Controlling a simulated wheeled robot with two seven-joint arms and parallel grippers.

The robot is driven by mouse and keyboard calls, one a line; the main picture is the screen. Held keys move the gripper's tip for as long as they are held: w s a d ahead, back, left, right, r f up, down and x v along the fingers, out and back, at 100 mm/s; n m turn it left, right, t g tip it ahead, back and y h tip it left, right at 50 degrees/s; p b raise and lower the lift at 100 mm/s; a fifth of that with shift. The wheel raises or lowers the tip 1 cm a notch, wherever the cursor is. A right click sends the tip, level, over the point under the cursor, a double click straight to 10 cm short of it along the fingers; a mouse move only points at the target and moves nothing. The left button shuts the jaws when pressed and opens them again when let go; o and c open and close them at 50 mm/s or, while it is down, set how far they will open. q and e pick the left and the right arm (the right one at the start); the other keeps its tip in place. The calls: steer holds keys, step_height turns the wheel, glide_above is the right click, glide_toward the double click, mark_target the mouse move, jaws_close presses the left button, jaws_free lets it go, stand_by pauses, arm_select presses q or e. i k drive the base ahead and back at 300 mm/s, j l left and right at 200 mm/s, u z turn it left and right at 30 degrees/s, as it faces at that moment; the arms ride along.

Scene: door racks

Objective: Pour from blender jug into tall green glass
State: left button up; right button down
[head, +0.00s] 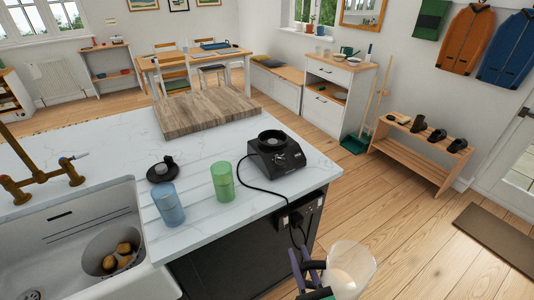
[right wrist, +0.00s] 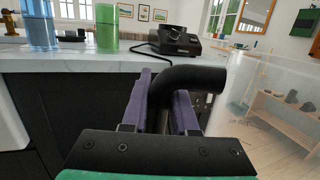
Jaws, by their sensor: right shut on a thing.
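The tall green glass (head: 222,181) stands upright on the white counter, left of the black blender base (head: 275,154). In the right wrist view the green glass (right wrist: 107,28) is beyond the counter edge. My right gripper (head: 309,262) is shut on the black handle (right wrist: 195,76) of the blender jug (head: 352,264). The clear, pale jug (right wrist: 268,105) is held out in front of the counter, at the bottom of the head view. It looks about upright; its contents are hard to tell. My left gripper is not in view.
A blue glass (head: 168,206) stands left of the green one, near the sink (head: 85,220). A black lid-like piece (head: 162,170) lies behind it. A wooden board (head: 208,110) is at the back of the counter. The blender's cord hangs over the counter's edge.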

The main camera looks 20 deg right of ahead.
mark_target(221, 171)
steer(key=i+l, duration=0.1)
steer(key=l, duration=0.55)
steer(key=i+l, duration=0.1)
steer(key=l, duration=0.6)
steer(key=i+l, duration=0.1)
steer(key=l, duration=1.25)
steer(key=l+u, duration=0.25)
steer(key=u, duration=0.15)
steer(key=l+u, duration=0.25)
steer(key=u, duration=0.15)
steer(key=l+u, duration=0.55)
steer(key=u, duration=1.65)
